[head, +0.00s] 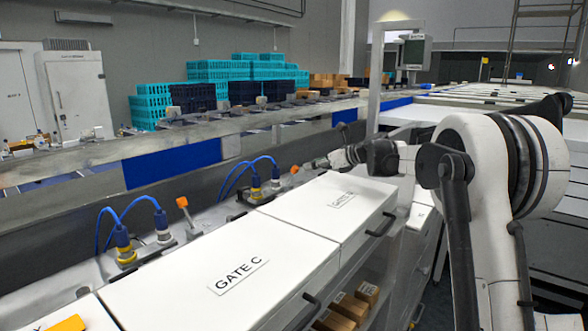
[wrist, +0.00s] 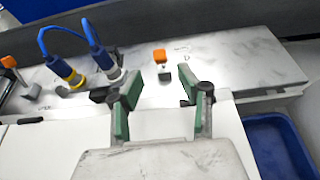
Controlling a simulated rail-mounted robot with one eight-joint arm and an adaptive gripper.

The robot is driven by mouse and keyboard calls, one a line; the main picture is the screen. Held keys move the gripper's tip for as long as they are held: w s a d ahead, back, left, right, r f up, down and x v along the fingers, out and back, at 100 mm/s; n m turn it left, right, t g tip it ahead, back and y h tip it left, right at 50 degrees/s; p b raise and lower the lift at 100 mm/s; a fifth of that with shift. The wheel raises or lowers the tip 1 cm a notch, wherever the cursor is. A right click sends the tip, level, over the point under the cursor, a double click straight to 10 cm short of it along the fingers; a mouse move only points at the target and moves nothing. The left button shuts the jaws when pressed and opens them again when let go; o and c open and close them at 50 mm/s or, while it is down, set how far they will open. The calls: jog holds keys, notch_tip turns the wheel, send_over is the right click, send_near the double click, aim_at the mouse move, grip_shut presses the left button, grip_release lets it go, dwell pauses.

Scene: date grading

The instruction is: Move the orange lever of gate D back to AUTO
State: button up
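The orange lever of gate D (wrist: 160,56) stands on the metal ledge in the wrist view, beside a small marking that looks like a "D". It is ahead of my gripper (wrist: 151,86), roughly in line with the gap between the two green-padded fingers. The fingers are spread open, with nothing between them. In the head view my gripper (head: 310,164) reaches over the back edge of the far white cover (head: 330,222), close to a small orange tip (head: 294,169), the lever. Any AUTO marking is too small to read.
Another orange lever (head: 182,202) stands behind the GATE C cover (head: 215,262). Blue cables with blue-and-yellow plugs (head: 123,245) rise from the ledge. In the wrist view similar plugs (wrist: 65,69) are left of the lever, close to the left finger. A blue bin (wrist: 278,145) lies right.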

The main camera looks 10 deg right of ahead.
aim_at(298, 168)
jog(key=p+x, duration=0.1)
jog(key=x, duration=0.8)
jog(key=shift+p, duration=0.3)
grip_shut()
